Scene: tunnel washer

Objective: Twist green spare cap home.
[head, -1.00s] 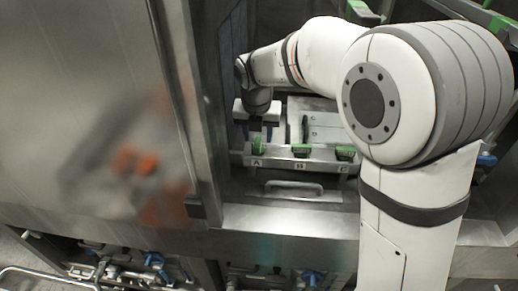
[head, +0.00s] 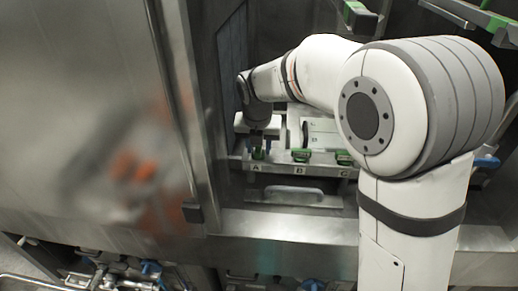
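Three green caps sit in a row on a metal rack (head: 275,167) with labels A, B and C: one at A (head: 258,154), one at B (head: 301,156) and one at C (head: 344,158). No mark tells me which one is the spare. My gripper (head: 257,143) points down at A, with its dark fingers directly above or around that cap. The fingers are small and dark, so I cannot tell whether they touch or grip it. My arm partly covers the area right of C.
A metal handle (head: 294,191) is below the rack, above a bare steel ledge (head: 285,223). A tall steel door edge (head: 185,120) stands close on the left. Another green part (head: 358,10) hangs at the top. Pipes with blue valves (head: 150,268) run below.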

